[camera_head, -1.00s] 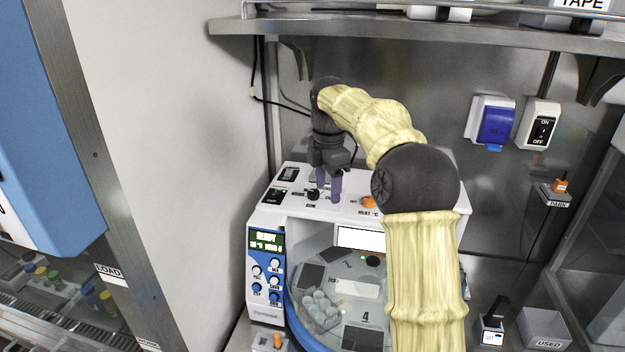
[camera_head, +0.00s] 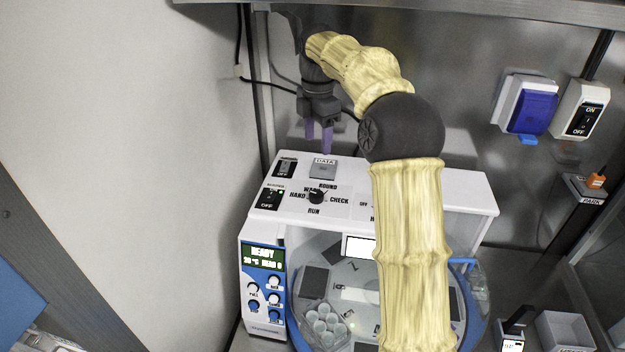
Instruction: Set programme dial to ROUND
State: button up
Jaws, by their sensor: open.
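The programme dial (camera_head: 317,196) is a small black knob on the white top panel of the machine (camera_head: 262,222). Printed words HAND, WASH (partly covered), ROUND, CHECK and RUN stand around it. ROUND is at its upper right. Which word its pointer faces is too small to tell. My gripper (camera_head: 318,143) has two purple fingers pointing down, apart and empty. It is above and behind the dial, near the grey DATA plate (camera_head: 323,168), and does not touch the dial.
Two black switches, one marked OFF (camera_head: 285,168) and one marked MASTER (camera_head: 270,198), sit left of the dial. The READY display (camera_head: 264,256) and several knobs are on the blue front panel. A steel wall stands behind and a shelf (camera_head: 400,10) overhead. My arm covers the panel's right part.

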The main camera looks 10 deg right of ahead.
aim_at(316, 193)
jog(key=shift+w, duration=0.25)
notch_tip(316, 193, down, 17)
jog(key=p, duration=0.3)
jog(key=shift+f+p, duration=0.2)
jog(key=shift+p, duration=0.1)
dwell(0.3)
jog(key=c, duration=1)
